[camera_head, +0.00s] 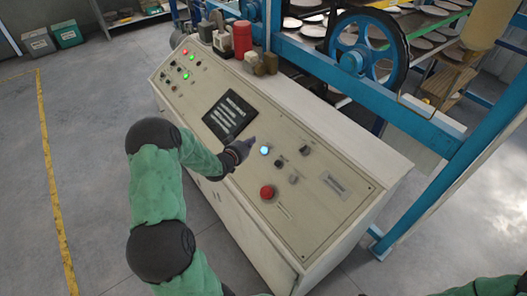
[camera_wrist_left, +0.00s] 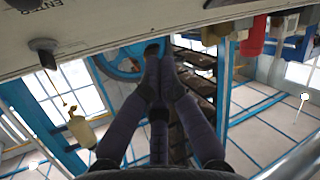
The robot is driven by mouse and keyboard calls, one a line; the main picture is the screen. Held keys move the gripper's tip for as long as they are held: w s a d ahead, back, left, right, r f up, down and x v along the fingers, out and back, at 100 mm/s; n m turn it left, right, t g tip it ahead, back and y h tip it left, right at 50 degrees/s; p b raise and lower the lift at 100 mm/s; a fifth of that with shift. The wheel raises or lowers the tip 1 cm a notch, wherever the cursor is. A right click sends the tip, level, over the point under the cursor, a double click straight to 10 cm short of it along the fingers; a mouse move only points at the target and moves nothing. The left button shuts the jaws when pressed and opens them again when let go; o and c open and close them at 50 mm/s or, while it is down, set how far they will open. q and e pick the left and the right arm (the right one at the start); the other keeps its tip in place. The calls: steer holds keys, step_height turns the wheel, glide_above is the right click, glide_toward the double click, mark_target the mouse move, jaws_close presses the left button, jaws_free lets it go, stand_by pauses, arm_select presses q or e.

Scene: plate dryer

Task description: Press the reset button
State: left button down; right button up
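The sloped control panel (camera_head: 310,215) of a cream console holds the buttons. A button lit pale blue (camera_head: 264,151) sits right of the dark screen. A large red mushroom button (camera_head: 267,191) is below it. Labels are too small to read, so I cannot tell which is the reset button. My left gripper (camera_head: 250,141) is by the screen's right edge, just left of the blue-lit button; contact cannot be told. In the left wrist view its fingers (camera_wrist_left: 159,52) meet at the tips with nothing between them. My right gripper is not in view.
A dark screen (camera_head: 230,115) is mid-panel. Dark knobs (camera_head: 304,149) sit right of the blue button, and small lit buttons (camera_head: 186,52) at the far end. A red cylinder (camera_head: 242,38) stands on the console top. A blue frame with a wheel (camera_head: 366,50) is behind.

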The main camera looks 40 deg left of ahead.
mark_target(264, 150)
arm_select(q)
steer(key=w+f+b, duration=0.1)
steer(key=f+b, duration=0.1)
steer(key=f, duration=0.1)
steer(key=w+f+b, duration=0.1)
steer(key=f, duration=0.1)
steer(key=shift+w+d, duration=0.3)
steer(key=shift+d, duration=0.05)
steer(key=shift+w+d+f+b, duration=0.15)
steer(key=shift+w+f+b, duration=0.3)
steer(key=shift+f+b, duration=0.2)
stand_by(0.7)
steer(key=shift+w+f+b, duration=0.2)
steer(key=shift+f+b, duration=0.1)
steer(key=shift+b, duration=0.25)
steer(key=shift+w+d+f+b, duration=0.15)
steer(key=shift+w+f+b, duration=0.05)
steer(key=shift+f+b, duration=0.25)
stand_by(0.6)
steer(key=shift+s+r, duration=0.1)
steer(key=shift+r, duration=0.1)
steer(key=shift+s+r+p, duration=0.35)
steer(key=shift+r+p, duration=0.05)
steer(key=shift+r, duration=0.2)
stand_by(0.3)
